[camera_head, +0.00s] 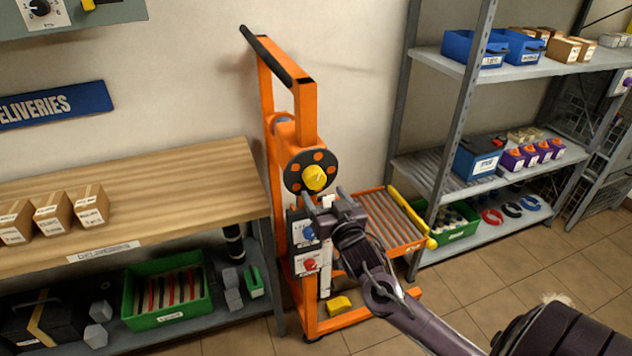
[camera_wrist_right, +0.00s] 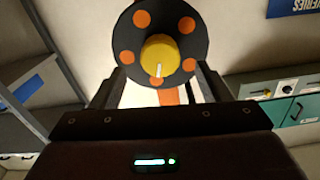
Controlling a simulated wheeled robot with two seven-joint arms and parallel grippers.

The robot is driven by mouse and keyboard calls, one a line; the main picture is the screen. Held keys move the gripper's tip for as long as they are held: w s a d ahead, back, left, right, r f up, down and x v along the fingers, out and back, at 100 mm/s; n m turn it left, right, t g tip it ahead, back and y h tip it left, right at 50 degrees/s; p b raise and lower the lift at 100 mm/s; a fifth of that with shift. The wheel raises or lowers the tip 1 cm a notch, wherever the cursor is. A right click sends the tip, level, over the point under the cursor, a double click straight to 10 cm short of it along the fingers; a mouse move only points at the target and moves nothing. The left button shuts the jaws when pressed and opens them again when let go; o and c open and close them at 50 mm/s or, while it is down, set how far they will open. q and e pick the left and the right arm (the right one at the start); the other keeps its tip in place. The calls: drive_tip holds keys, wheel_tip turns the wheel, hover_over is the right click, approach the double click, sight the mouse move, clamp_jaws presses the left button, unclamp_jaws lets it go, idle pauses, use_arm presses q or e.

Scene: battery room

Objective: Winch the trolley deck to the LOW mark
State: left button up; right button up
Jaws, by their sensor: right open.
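The orange trolley (camera_head: 307,120) stands upright between the wooden bench and the grey shelving. Its winch wheel (camera_head: 297,172) is a black disc with orange spots and a yellow knob (camera_head: 315,177) at its middle. The roller deck (camera_head: 385,220) sits low on the right side of the mast. A label plate with a blue and a red marker (camera_head: 309,264) is on the mast below the wheel; its text is too small to read surely. My right gripper (camera_head: 318,208) is open just below the wheel. In the right wrist view the yellow knob (camera_wrist_right: 160,55) lies ahead, beyond the open fingers (camera_wrist_right: 158,88). My left gripper is out of view.
The wooden bench (camera_head: 150,195) with several cartons is at the left, with a green crate (camera_head: 168,318) on its lower shelf. Grey shelving (camera_head: 440,185) with blue bins stands close to the deck at the right. Tiled floor (camera_head: 490,270) is free at the lower right.

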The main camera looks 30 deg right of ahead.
sight(317, 183)
drive_tip(key=p+x, duration=0.1)
drive_tip(key=x, duration=0.5)
drive_tip(key=shift+w, duration=0.3)
drive_tip(key=c, duration=1)
drive_tip(key=shift+n+p, duration=0.5)
drive_tip(key=shift+n, duration=0.4)
drive_tip(key=shift+d+n, duration=0.1)
drive_tip(key=shift+n, duration=1)
drive_tip(key=o, duration=1)
drive_tip(key=shift+s, duration=0.1)
